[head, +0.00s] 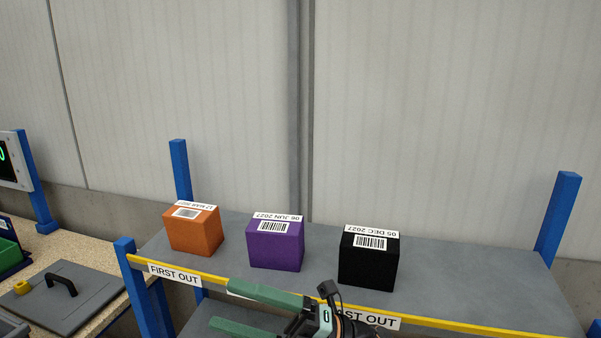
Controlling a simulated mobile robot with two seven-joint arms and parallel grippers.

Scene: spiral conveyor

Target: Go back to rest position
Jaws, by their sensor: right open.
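My right gripper (245,309) is at the bottom middle, in front of the shelf's front edge. Its two green fingers point left and are apart, with nothing seen between them. On the grey shelf (470,284) stand three boxes in a row, all apart from the gripper: an orange box (194,234) at the left, a purple box (275,248) in the middle and a black box (368,266) at the right. Each has a date label and a barcode. My left gripper is not in view.
The shelf has blue posts (558,217) and a yellow front strip with a FIRST OUT sign (175,275); the gripper partly hides a second sign. A lower shelf level shows below. At left, a worktop holds a grey lid (85,297) with a black handle and a green bin (9,253).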

